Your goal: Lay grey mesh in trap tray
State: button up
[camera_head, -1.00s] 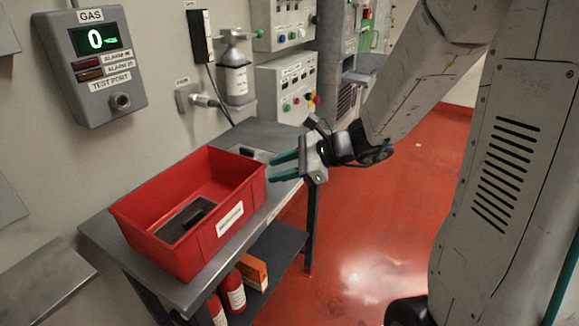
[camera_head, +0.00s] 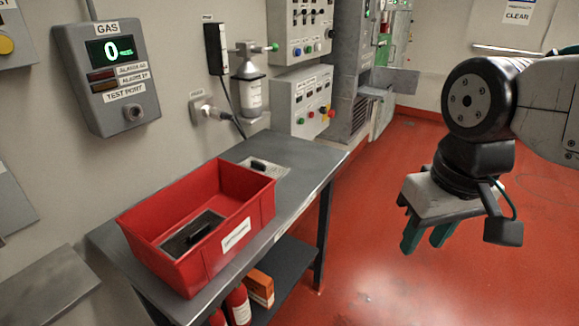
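A light grey mesh panel (camera_head: 279,171) with a black handle lies flat on the bench behind the red bin, partly hidden by the bin's rim. A darker panel (camera_head: 172,245) with a black handle lies inside the red bin (camera_head: 228,175), on its floor. The label on the bin's front is too small to read, and I cannot tell whether this bin is the trap tray. My gripper (camera_head: 427,238) hangs over the red floor to the right of the bench. Its teal fingers point down, apart and empty, touching nothing.
The grey bench (camera_head: 310,165) is clear at its right end. Red cylinders (camera_head: 238,304) and an orange box (camera_head: 260,287) stand on its lower shelf. The gas panel (camera_head: 107,75), bottle (camera_head: 249,88) and control boxes (camera_head: 304,99) are on the wall. Floor at right is open.

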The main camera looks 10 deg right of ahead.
aim_at(374, 92)
jog(key=z, duration=1.05)
jog(key=i, duration=1.95)
jog(key=u, duration=3.05)
